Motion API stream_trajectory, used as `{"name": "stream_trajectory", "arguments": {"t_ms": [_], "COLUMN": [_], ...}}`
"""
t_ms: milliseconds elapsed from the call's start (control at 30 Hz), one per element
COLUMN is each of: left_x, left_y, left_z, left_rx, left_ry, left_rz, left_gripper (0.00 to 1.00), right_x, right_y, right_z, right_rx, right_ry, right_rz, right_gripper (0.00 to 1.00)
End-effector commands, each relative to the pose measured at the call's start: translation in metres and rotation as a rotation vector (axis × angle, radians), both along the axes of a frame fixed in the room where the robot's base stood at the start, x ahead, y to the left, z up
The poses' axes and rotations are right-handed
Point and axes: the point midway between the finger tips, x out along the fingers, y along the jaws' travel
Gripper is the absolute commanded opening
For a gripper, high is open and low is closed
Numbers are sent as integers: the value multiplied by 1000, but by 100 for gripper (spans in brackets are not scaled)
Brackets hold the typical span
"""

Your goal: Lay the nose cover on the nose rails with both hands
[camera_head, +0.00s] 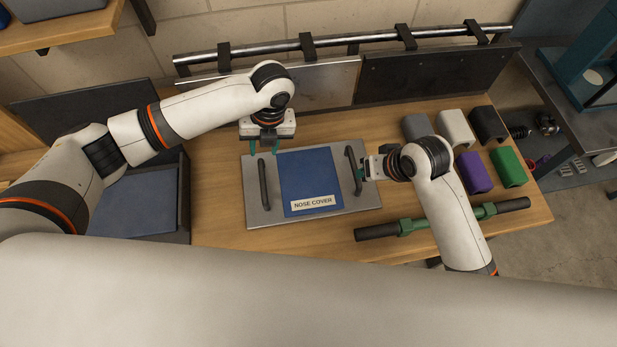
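The nose cover (333,163) is a flat grey plate with a blue panel and a "NOSE COVER" label. It lies on the wooden table. It has a dark left handle (264,184) and a dark right handle (350,169). My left gripper (263,149) is above the cover's back left edge, with its teal fingers spread and nothing between them. My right gripper (361,172) is at the right handle, coming from the right. Its fingers are small and partly hidden, so its grip is unclear. No part is clearly identifiable as the nose rails.
A silver tube (330,40) on black clamps runs along the back, above upright panels. A dark bar with green clamps (408,227) lies in front right. Several coloured blocks, including a purple one (474,173), stand at right. A dark bin (184,195) is at left.

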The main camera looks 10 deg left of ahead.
Motion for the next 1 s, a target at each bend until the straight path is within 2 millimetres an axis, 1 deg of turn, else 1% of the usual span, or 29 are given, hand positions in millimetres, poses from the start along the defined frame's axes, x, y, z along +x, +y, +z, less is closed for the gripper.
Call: {"name": "stream_trajectory", "arguments": {"t_ms": [33,100,300,400,500,700,967,1000], "left_x": [-1,-2,-4,-5,-5,-5,-5,-5], "left_y": [2,5,12,15,17,18,18,18], "left_z": [-10,-24,-61,-75,-86,-95,-95,-95], "left_rx": [2,2,2,2,1,0,0,0], "left_ry": [4,4,3,3,2,1,0,0], "left_rz": [2,3,3,2,1,1,1,1], "left_gripper": [37,37,37,37,37,37,37,30], "right_x": [2,7,19,24,27,31,31,31], "right_y": [3,7,17,21,25,27,27,27], "right_z": [-9,-22,-56,-69,-79,-88,-88,-88], "right_rx": [0,0,0,0,1,0,0,0], "right_ry": [5,5,2,3,2,0,0,0], "right_rz": [0,-2,-1,0,0,-1,-1,-1], "right_gripper": [40,40,40,40,40,40,40,33]}}
